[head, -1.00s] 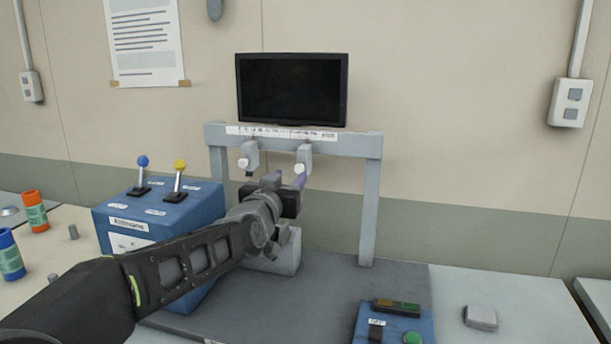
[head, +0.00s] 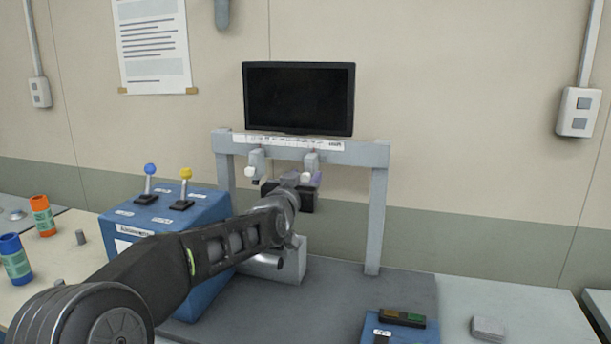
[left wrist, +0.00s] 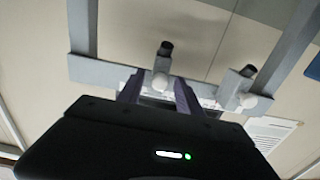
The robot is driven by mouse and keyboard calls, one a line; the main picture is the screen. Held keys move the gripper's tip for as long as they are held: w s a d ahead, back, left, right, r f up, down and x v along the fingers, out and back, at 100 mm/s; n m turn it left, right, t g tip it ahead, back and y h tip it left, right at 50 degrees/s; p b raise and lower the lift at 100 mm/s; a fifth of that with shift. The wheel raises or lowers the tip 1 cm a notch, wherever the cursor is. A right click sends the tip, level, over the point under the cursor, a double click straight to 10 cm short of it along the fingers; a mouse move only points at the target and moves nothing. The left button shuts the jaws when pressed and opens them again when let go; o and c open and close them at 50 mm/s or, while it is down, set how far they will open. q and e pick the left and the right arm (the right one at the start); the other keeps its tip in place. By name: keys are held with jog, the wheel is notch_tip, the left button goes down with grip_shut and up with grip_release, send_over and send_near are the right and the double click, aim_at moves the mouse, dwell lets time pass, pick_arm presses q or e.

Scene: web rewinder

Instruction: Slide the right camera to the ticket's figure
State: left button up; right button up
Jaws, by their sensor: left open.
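The right camera (head: 311,160) hangs from the grey crossbar (head: 355,152) of a frame below the black monitor. It has a pale round knob on its front. The left camera (head: 256,160) hangs to its left. My left gripper (head: 303,181) is open at the right camera's knob. In the left wrist view, which is turned over, the gripper (left wrist: 160,92) has its two purple fingers on either side of the right camera (left wrist: 162,65); contact cannot be told. The left camera (left wrist: 242,90) is to the right there. A white scale strip (head: 285,141) runs along the crossbar, its figures unreadable.
A blue lever box (head: 165,215) stands left of the frame, under my left arm. A blue button box (head: 400,328) is at the front right. A dark monitor (head: 298,98) is above the crossbar. A printed sheet (head: 153,45) hangs on the wall, too small to read.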

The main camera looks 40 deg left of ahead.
pick_arm(q)
jog(key=shift+w+a, duration=0.15)
jog(key=shift+w, duration=0.3)
jog(key=shift+c, duration=0.3)
grip_shut()
dwell(0.9)
